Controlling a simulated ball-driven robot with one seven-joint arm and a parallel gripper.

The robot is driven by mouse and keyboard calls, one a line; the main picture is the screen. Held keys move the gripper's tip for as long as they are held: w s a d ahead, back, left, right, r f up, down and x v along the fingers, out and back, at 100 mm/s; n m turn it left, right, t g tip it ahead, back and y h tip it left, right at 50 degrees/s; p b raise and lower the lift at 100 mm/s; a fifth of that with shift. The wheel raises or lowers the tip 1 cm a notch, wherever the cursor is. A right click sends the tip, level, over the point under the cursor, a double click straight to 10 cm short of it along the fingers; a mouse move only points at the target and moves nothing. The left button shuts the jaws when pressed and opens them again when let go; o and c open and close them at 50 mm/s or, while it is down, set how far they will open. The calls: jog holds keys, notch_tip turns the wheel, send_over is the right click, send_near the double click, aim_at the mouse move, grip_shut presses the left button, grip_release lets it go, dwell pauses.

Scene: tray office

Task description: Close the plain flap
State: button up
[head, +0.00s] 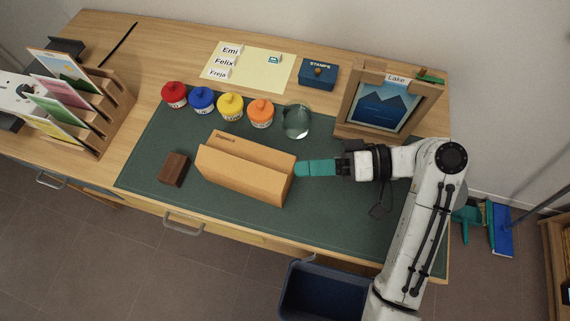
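A tan cardboard box (240,183) stands on the green desk mat. Its far flap (250,150) carries small dark print near its left end. The near flap, the plain one (238,172), shows no print; it looks raised along the near long side, with a dark line between it and the far flap. I cannot tell its exact angle. My gripper (299,168) reaches in from the right, its teal fingertips at the box's right end, touching or very close. The fingers look like one teal block, so their opening is hidden.
A brown block (173,169) lies left of the box. Red, blue, yellow and orange jars (231,106) and a glass bowl (297,121) stand behind it. A framed picture (387,104) stands at the back right. The mat (240,221) is clear in front.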

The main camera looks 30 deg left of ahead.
jog(key=shift+v, duration=1.6)
